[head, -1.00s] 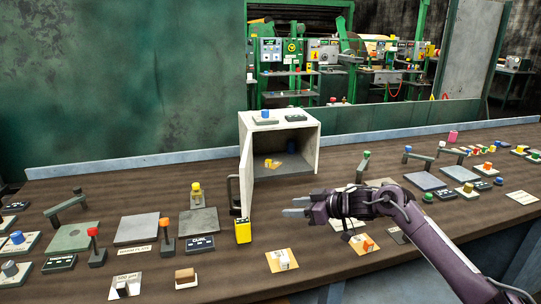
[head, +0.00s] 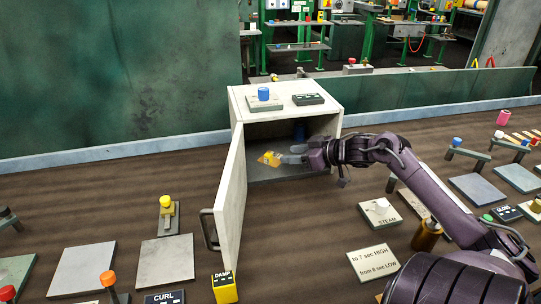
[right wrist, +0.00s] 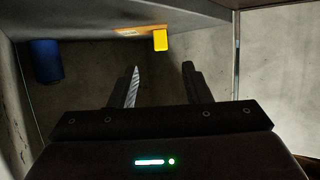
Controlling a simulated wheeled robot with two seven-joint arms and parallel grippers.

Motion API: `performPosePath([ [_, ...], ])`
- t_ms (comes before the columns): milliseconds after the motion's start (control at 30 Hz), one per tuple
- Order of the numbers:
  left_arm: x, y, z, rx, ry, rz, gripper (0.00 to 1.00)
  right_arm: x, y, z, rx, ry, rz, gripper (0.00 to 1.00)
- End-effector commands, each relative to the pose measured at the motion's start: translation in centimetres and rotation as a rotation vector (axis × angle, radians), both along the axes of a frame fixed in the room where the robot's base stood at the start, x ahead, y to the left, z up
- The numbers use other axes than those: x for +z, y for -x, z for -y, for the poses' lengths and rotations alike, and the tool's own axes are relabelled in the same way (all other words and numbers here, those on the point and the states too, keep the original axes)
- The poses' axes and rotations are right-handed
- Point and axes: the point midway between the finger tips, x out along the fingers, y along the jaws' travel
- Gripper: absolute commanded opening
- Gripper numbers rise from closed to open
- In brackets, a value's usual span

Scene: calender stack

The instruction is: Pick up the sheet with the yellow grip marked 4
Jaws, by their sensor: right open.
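A small orange-yellow sheet with a yellow grip (head: 269,158) lies on the floor of the open white cabinet. A number on the grip is not legible. My right gripper (head: 287,154) reaches into the cabinet from the right. Its fingertips are just right of the sheet, and no hold on it shows. In the right wrist view the yellow grip (right wrist: 160,41) stands beyond the gap between the two parted, empty fingers (right wrist: 160,69); the sheet's edge (right wrist: 130,31) shows beside it. My left gripper is out of view.
The cabinet (head: 333,98) has its door (head: 231,195) swung open toward the front left. A blue cylinder (head: 298,132) stands inside at the back, also in the right wrist view (right wrist: 47,61). A yellow DAMP block (head: 224,289) is near the door. Plates and controls cover the bench.

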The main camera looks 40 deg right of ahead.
Motion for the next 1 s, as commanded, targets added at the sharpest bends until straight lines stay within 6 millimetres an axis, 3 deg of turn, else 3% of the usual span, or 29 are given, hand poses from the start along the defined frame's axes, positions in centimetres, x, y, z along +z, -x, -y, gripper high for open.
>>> performPosePath([
  [200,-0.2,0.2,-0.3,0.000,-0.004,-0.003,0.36,-1.1,-2.9,-0.8,0.001,0.001,0.002,0.44],
  [533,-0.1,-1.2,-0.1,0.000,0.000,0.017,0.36,-1.8,-4.4,-1.2,0.000,0.000,0.002,0.44],
  [1000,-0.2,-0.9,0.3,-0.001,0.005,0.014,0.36,-3.6,-8.3,-2.4,0.000,0.000,0.002,0.44],
])
